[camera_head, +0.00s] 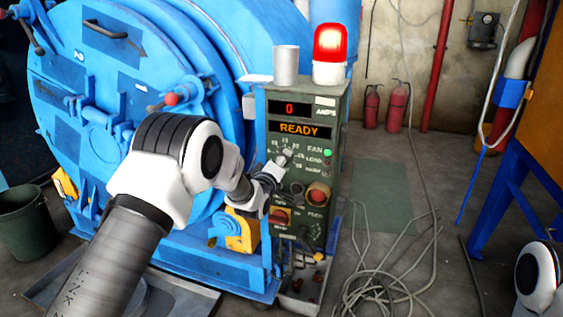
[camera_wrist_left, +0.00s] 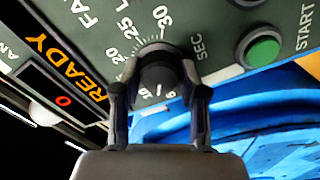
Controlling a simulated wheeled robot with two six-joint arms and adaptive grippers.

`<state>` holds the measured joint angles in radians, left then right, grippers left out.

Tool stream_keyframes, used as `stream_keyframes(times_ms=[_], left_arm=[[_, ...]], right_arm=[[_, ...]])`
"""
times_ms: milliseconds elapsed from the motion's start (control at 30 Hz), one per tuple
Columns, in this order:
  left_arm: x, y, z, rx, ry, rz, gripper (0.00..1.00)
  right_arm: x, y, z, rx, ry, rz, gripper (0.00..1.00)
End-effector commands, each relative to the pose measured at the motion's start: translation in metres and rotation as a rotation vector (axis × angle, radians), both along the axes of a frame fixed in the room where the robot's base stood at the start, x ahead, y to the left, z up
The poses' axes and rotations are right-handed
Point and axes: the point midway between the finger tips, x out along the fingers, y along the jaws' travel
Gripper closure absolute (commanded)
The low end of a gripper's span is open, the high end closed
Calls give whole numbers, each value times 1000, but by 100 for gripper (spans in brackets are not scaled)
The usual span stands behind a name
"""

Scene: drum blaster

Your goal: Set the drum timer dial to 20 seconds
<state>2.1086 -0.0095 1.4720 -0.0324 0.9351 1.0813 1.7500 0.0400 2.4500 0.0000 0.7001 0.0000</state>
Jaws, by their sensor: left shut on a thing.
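The timer dial (camera_wrist_left: 156,72) is a dark round knob on the green control panel (camera_wrist_left: 225,20), ringed by numbers, of which 20, 25 and 30 read clearly, with "SEC" beside them. My left gripper (camera_wrist_left: 157,90) has one finger on each side of the knob and is shut on it. In the head view my left gripper (camera_head: 271,176) reaches the front of the control box (camera_head: 338,120), and the dial is largely hidden there. The displays read 0 (camera_head: 289,108) and READY (camera_head: 299,128). My right gripper is out of view.
A green START button (camera_wrist_left: 262,52) is close to the dial in the wrist view. A red button (camera_head: 318,193) is lower on the box. The blue drum machine (camera_head: 90,110) stands at left. A red beacon (camera_head: 330,45) is lit on top. Loose cables (camera_head: 385,285) lie on the floor.

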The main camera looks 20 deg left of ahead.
Motion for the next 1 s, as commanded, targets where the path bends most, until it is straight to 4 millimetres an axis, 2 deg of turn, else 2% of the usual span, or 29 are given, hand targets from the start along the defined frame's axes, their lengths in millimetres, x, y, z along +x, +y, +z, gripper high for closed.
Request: stream_keyframes(times_ms=[1000], left_arm=[[-1,1,-3,963,-28,-2,92]], right_arm=[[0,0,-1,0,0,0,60]])
